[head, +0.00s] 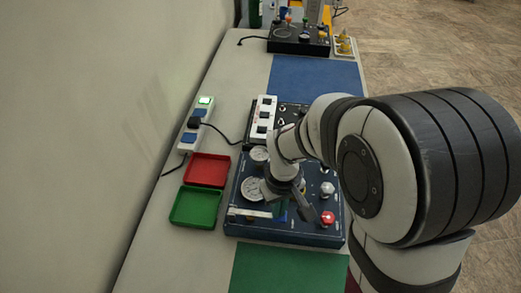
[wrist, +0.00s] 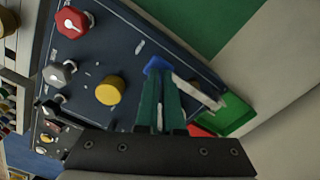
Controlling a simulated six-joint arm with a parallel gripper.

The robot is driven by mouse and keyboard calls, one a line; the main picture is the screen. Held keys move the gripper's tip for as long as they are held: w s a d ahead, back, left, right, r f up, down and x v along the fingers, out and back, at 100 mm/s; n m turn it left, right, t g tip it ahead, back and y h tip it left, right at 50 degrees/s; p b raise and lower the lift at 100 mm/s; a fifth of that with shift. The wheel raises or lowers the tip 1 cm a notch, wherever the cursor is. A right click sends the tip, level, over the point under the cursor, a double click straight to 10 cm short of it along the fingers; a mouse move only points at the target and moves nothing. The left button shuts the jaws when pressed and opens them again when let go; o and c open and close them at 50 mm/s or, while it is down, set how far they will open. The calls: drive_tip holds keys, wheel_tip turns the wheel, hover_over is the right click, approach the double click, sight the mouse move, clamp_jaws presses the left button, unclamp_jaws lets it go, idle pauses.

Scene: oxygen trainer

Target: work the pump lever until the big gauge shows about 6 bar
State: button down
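The dark blue trainer panel (head: 238,222) lies on the table and carries the big gauge (head: 253,189), whose needle is too small to read. The pump lever is a pale bar (wrist: 197,92) with a blue end (wrist: 157,65), near the panel's front edge; the bar also shows in the head view (head: 248,213). My gripper (wrist: 160,78) has its two teal fingers close together at the lever's blue end. They look shut on it, though their tips hide part of the contact. In the head view my arm hides part of the panel.
The panel also has a red knob (wrist: 71,22), a yellow knob (wrist: 110,91) and a grey knob (wrist: 60,74). A smaller gauge (head: 259,155) sits behind the big one. Green (head: 174,219) and red (head: 190,180) trays and a power strip (head: 196,118) stand to the left.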

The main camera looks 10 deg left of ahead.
drive_tip(key=shift+f, duration=0.25)
drive_tip(key=shift+r, duration=1.9)
drive_tip(key=shift+f, duration=0.1)
idle(0.5)
idle(0.3)
idle(1.5)
idle(0.5)
